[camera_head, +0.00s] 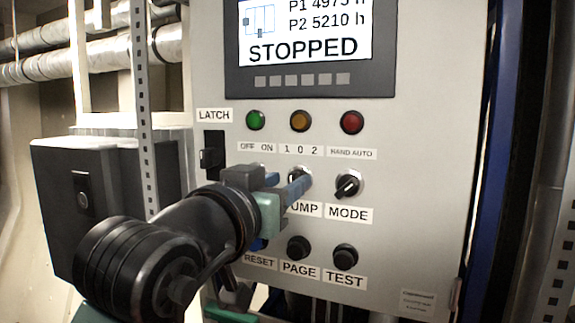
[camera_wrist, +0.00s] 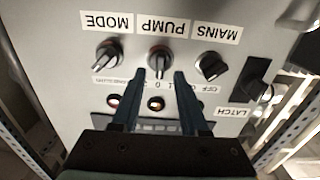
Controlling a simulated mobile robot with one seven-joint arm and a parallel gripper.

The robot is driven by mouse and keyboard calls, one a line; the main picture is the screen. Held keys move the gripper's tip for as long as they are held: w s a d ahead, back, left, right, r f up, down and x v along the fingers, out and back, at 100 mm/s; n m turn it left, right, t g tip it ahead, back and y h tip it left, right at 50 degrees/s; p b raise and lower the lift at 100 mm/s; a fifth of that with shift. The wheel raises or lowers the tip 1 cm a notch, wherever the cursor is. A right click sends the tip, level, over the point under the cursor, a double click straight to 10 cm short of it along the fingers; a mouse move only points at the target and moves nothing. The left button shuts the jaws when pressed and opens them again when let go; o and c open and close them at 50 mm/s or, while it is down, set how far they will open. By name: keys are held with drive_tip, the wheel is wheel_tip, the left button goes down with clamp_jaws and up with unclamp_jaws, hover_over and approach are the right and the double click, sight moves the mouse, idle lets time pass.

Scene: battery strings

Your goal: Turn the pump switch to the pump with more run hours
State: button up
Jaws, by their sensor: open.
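The pump switch (camera_wrist: 159,60) is a dark knob on a silver ring, above the PUMP label in the head view. Its handle appears in line with the 0 of its "1 0 2" scale. My gripper (camera_wrist: 160,76) is open, with its blue fingertips just short of the knob, one to each side; I see no clear contact. In the head view my gripper (camera_head: 287,187) hides most of the switch. The display (camera_head: 305,30) reads P1 4975 h, its top cut off, P2 5210 h and STOPPED.
The MODE knob (camera_head: 347,185) is close on the right. The MAINS knob (camera_wrist: 211,66) is the other neighbour, with the LATCH handle (camera_head: 211,158) beyond it. RESET, PAGE (camera_head: 299,248) and TEST (camera_head: 345,257) buttons are below. Green, amber and red lamps (camera_head: 351,122) are above.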

drive_tip(key=shift+w+d, duration=0.3)
drive_tip(key=shift+w, duration=0.25)
clamp_jaws()
